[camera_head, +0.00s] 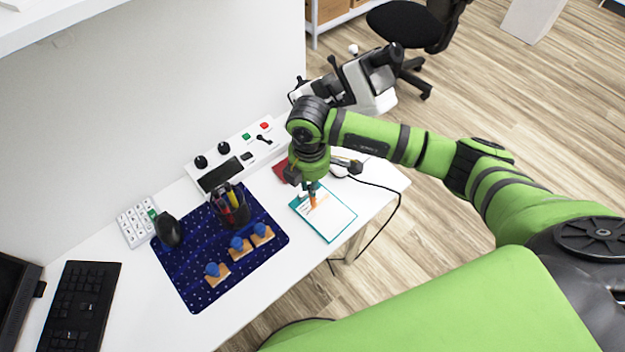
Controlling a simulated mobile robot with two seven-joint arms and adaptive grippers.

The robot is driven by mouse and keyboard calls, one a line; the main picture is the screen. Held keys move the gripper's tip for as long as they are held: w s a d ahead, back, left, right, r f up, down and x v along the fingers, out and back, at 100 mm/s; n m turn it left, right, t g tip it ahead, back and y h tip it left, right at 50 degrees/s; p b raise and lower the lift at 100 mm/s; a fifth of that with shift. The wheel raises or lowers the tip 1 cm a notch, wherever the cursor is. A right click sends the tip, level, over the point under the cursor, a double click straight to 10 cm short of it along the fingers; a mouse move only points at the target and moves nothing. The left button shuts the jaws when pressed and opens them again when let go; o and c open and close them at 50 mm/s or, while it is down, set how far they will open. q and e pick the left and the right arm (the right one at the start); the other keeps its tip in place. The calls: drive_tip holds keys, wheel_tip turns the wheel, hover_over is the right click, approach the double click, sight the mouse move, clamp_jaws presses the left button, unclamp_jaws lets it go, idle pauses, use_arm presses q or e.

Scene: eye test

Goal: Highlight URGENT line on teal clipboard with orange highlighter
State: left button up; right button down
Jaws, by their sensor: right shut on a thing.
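The teal clipboard (341,236) lies on the white desk, with a white sheet of paper (330,216) on it. My right gripper (309,187) is above the far left part of the clipboard, pointing down. It is shut on the orange highlighter (313,201), whose lower part shows below the fingers over the paper. I cannot tell whether the tip touches the paper. The writing, including the URGENT line, is too small to read. My left gripper is not in view.
A blue star-patterned mat (190,277) holds a dark pen cup (234,211) and several wooden blocks with blue tops. A control panel (220,174) stands behind. A black cable (385,222) hangs off the desk's right edge. A keyboard (80,305) lies at left.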

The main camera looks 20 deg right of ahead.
drive_tip(key=shift+s+a, duration=0.2)
drive_tip(key=shift+a, duration=0.15)
drive_tip(key=shift+s+a, duration=0.2)
drive_tip(key=shift+a, duration=0.25)
drive_tip(key=shift+s+a+p, duration=0.2)
drive_tip(key=shift+a+p, duration=0.15)
drive_tip(key=shift+a, duration=0.05)
drive_tip(key=shift+s+a, duration=0.2)
drive_tip(key=shift+a, duration=0.25)
wheel_tip(320, 180, up, 7)
drive_tip(key=p, duration=0.6)
idle(0.4)
